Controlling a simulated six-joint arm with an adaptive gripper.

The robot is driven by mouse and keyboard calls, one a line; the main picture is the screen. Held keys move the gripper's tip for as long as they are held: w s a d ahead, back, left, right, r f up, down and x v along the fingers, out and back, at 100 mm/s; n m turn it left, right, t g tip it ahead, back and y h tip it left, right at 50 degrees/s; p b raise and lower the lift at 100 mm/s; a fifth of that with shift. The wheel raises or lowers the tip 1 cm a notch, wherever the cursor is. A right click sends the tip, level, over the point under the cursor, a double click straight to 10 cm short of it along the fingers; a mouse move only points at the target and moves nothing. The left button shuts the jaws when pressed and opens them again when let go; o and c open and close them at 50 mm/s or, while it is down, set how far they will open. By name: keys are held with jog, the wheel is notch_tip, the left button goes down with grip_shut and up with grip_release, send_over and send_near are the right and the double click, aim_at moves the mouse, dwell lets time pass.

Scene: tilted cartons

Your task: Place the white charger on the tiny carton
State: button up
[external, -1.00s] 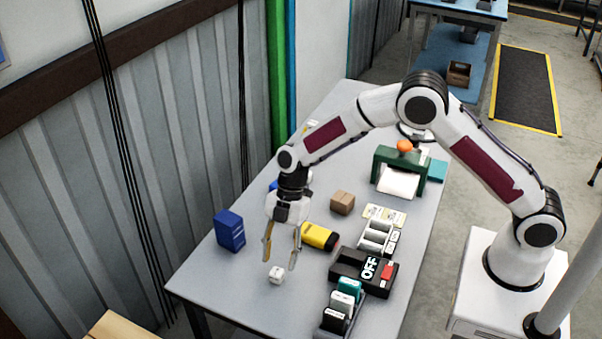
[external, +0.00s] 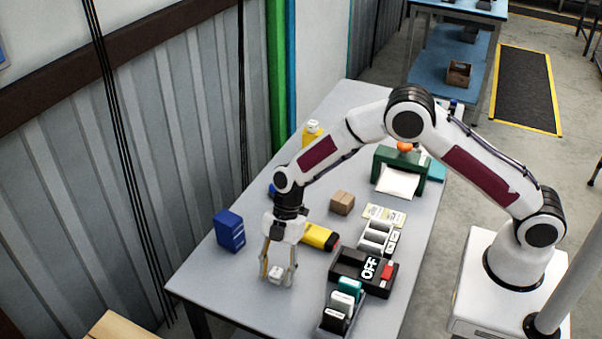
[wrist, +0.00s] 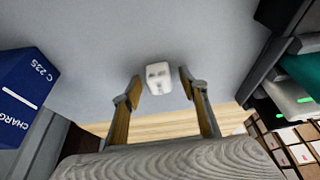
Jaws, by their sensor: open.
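The white charger (external: 275,275) is a small white block on the grey table. In the wrist view the charger (wrist: 158,76) shows dark marks on its face and lies between and just beyond my fingertips. My gripper (external: 277,280) is open and lowered around the charger, with a finger to either side. In the wrist view my gripper (wrist: 160,90) has clear gaps between each finger and the charger. The tiny carton (external: 342,203) is a small brown box farther back on the table, apart from the gripper. It is not seen in the wrist view.
A blue box (external: 229,231) stands to the left. A black OFF switch box (external: 362,271) and a holder with upright devices (external: 341,308) are to the right. Bare table lies between the gripper and the blue box.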

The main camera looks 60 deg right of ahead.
aim_at(277, 271)
jog(key=shift+c, duration=0.4)
grip_shut()
jog(key=shift+r, duration=0.15)
jog(key=shift+r, duration=4.85)
